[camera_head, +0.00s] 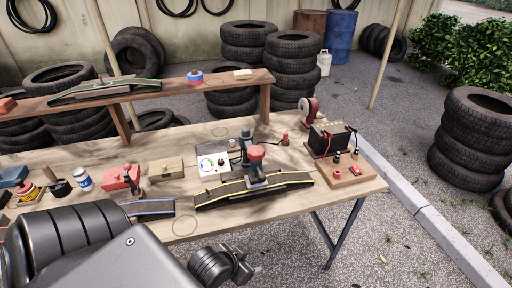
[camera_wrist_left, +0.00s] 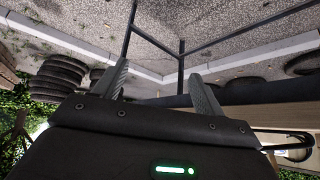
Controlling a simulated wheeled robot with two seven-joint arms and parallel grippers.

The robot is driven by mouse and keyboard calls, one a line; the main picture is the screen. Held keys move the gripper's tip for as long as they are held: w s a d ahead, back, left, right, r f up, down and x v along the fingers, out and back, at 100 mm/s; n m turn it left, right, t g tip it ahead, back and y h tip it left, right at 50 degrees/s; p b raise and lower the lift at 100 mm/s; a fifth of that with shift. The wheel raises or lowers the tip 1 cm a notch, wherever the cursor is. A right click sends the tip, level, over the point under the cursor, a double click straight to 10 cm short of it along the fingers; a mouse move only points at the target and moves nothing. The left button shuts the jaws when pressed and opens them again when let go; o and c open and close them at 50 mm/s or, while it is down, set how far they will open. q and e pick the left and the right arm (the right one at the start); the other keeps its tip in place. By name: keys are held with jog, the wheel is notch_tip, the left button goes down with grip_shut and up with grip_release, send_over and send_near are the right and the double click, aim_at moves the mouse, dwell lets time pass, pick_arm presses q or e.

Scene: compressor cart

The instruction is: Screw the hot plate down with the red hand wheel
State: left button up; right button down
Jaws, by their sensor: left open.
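A red hand wheel (camera_head: 257,152) tops a small clamp press near the middle of the wooden bench. Below it a grey block, which looks like the hot plate (camera_head: 266,181), sits over a dark strip with yellow edges (camera_head: 222,193). I cannot tell how tightly the block bears on the strip. My left gripper (camera_head: 246,266) is low in the head view, off the bench's front edge, apart from the wheel. My right gripper is not in view.
A white dial box (camera_head: 213,164) stands left of the press. A battery (camera_head: 330,139) and a wooden board with red parts (camera_head: 355,172) are on the right. Tins, a red box (camera_head: 119,178) and a blue-edged strip (camera_head: 148,208) lie left. A raised shelf (camera_head: 170,92) runs behind.

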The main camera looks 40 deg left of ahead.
pick_arm(q)
jog(key=w+a+r+n+t, duration=0.1)
jog(key=w+a+r+t, duration=0.2)
jog(key=r, duration=0.5)
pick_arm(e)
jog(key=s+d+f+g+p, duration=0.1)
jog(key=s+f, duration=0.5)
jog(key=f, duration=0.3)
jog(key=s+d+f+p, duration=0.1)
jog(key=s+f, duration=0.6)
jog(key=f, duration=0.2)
pick_arm(q)
jog(key=n+t+y, duration=0.3)
jog(key=t+y, duration=0.1)
jog(key=t, duration=0.3)
send_near(251, 157)
jog(key=x, duration=0.2)
jog(key=p+x, duration=0.2)
jog(key=x, duration=0.8)
jog(key=shift+w+p, duration=0.4)
jog(key=shift+w, duration=0.05)
jog(key=shift+d, duration=0.1)
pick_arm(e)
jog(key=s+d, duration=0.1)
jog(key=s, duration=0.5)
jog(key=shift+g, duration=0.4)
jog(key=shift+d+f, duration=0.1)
pick_arm(q)
jog(key=c, duration=1)
